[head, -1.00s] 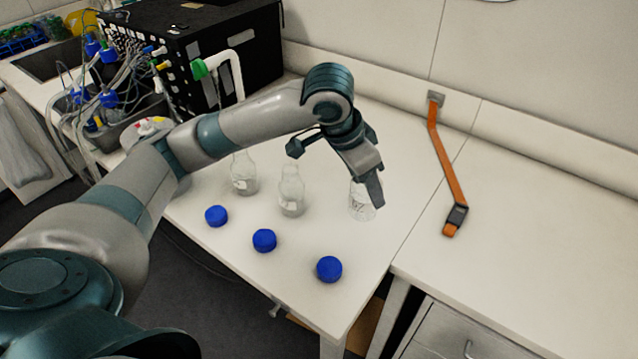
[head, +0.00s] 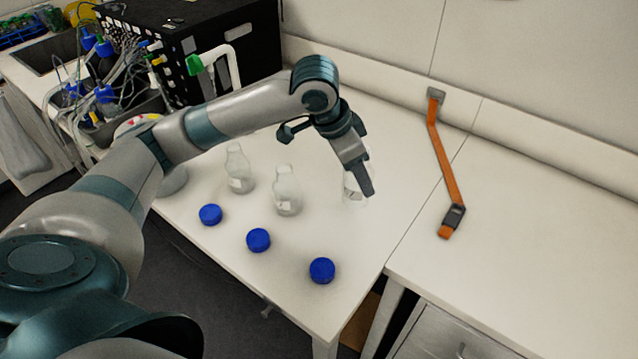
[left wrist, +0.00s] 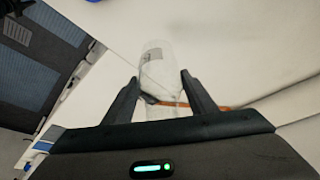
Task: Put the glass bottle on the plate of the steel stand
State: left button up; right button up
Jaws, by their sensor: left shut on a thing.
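My left gripper (head: 362,182) is shut on a clear glass bottle (head: 352,190) at the right part of the white table. In the left wrist view, the bottle (left wrist: 156,62) sits between the two dark fingers (left wrist: 159,84). The fingers and wrist hide part of it in the head view. It appears close above the tabletop, but I cannot tell the exact gap. A round grey base (head: 173,181), partly hidden behind my left arm, may belong to the steel stand; its plate cannot be made out clearly. My right gripper is not in view.
Two other glass bottles (head: 287,192) (head: 238,170) stand left of the held one. Three blue caps (head: 210,215) (head: 258,240) (head: 322,270) lie along the front. A black box (head: 235,50) with tubing is behind.

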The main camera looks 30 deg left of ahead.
pick_arm(q)
jog(key=w+a+f+p, duration=0.2)
jog(key=a+f, duration=0.3)
jog(key=a, duration=0.4)
jog(key=shift+f, duration=0.2)
jog(key=shift+f+p, duration=0.1)
jog(key=shift+p, duration=0.25)
notch_tip(320, 180, down, 3)
jog(key=shift+s+r+p, duration=0.1)
jog(key=shift+r+p, duration=0.1)
jog(key=shift+p, duration=0.5)
jog(key=shift+f, duration=0.65)
jog(key=o, duration=1.2)
jog(key=shift+f, duration=0.1)
